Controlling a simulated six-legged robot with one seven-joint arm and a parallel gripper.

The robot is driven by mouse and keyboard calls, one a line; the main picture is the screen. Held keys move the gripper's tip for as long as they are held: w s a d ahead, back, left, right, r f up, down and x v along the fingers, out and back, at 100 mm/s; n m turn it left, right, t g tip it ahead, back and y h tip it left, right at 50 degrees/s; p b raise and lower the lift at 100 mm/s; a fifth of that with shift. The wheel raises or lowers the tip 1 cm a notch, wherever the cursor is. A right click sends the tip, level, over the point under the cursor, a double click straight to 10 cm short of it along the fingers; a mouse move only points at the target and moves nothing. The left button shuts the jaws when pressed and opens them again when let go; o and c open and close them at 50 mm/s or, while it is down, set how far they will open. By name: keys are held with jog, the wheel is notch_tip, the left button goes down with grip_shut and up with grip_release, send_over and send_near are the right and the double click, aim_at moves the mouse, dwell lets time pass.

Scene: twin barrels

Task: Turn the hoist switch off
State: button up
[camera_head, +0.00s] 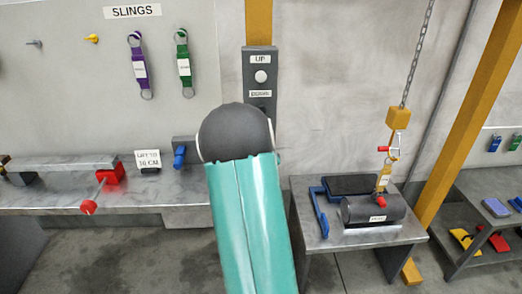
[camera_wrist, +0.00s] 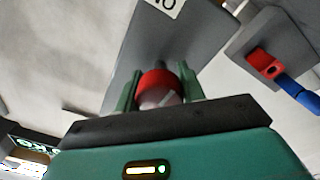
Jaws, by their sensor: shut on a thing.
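In the wrist view, my gripper (camera_wrist: 160,84) has its two green fingers shut on a red-ringed knob (camera_wrist: 158,82) with a pale end. The knob sits in front of a grey panel or box (camera_wrist: 185,42) that carries a white label at the top, cut off by the frame. I cannot tell for sure that this knob is the hoist switch. In the head view, the grey hoist control box (camera_head: 260,62) hangs on a yellow post, with a white round button between the "UP" label and a lower label. My arm hides its lower part and my gripper there.
A grey box with a blue handle (camera_head: 180,156) stands left of my arm; a red-and-blue handle (camera_wrist: 280,78) shows in the wrist view. A workbench (camera_head: 50,196) is at left. A small table (camera_head: 310,232) with a dark cylinder (camera_head: 374,209) stands right, beneath a hoist chain (camera_head: 418,55).

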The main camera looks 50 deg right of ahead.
jog(key=shift+s+f+n, duration=0.1)
jog(key=shift+s+n, duration=0.05)
jog(key=shift+n, duration=0.25)
jog(key=o, duration=1)
jog(key=shift+c, duration=0.2)
jog(key=v, duration=1.3)
jog(key=shift+s+a, duration=0.25)
jog(key=shift+a, duration=0.05)
